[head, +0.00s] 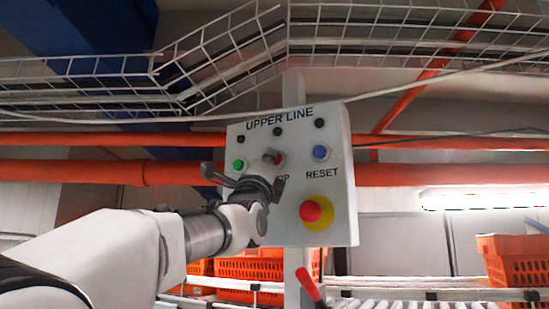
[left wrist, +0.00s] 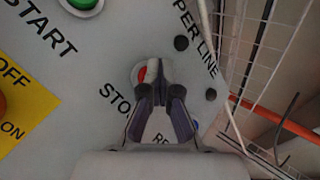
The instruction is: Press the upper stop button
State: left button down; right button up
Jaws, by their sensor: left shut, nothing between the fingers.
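The grey control panel (head: 340,190), labelled UPPER LINE, stands in the middle of the head view. Its red stop button (head: 280,158) is mostly covered by my left gripper (head: 271,157), and the STOP label is partly hidden. In the left wrist view, the red stop button (left wrist: 142,74) shows beside the fingertips of my left gripper (left wrist: 158,84). The fingers are shut with nothing between them. The tips overlap the button's ring; I cannot tell whether they touch it. My right gripper is not in view.
The green start button (head: 238,165) is left of the gripper, and the blue reset button (head: 320,152) is right. A red knob on yellow (head: 311,210) sits below. Orange pipes (head: 100,173) run behind. Wire cable trays (head: 390,40) hang above. Orange totes (head: 520,262) stand lower right.

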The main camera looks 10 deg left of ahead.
pick_arm(q)
jog(key=shift+s+a+b, duration=0.15)
jog(key=shift+s+b, duration=0.5)
jog(key=shift+s, duration=0.15)
jog(key=shift+f, duration=0.1)
jog(key=s+b, duration=0.2)
jog(key=s+a+b, duration=0.1)
jog(key=s+b, duration=0.1)
jog(key=shift+s+a, duration=0.1)
jog(key=shift+s, duration=0.3)
